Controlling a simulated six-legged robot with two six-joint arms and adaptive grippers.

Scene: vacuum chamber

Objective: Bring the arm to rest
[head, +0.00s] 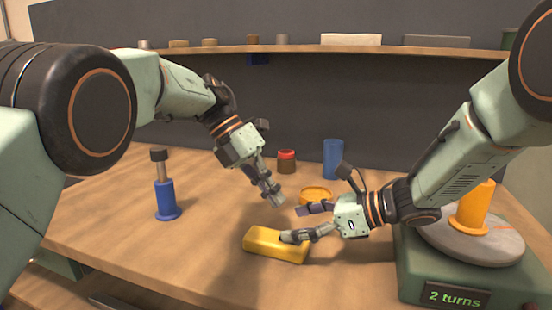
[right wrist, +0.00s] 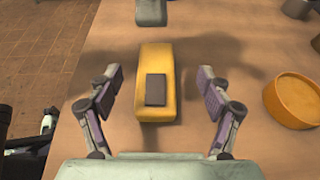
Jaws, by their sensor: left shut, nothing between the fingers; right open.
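My left gripper (head: 275,198) is shut and empty, held above the table behind the yellow block. A grey tip at the top of the right wrist view (right wrist: 151,12) appears to be its end. My right gripper (head: 293,222) is open. In the right wrist view (right wrist: 160,95) its two fingers are spread to either side of the yellow block (right wrist: 155,60), with gaps on both sides. In the head view the yellow block (head: 268,244) lies on the table, partly covered by a right finger. A dark rectangular patch shows on its top.
A blue post-like object (head: 165,200) stands left. An orange round container (head: 316,194), a red-topped jar (head: 286,161) and a blue cylinder (head: 333,158) stand behind. On the right, an orange piece (head: 474,208) stands on a turntable (head: 500,248) whose display reads "2 turns". A shelf (head: 300,50) runs along the back.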

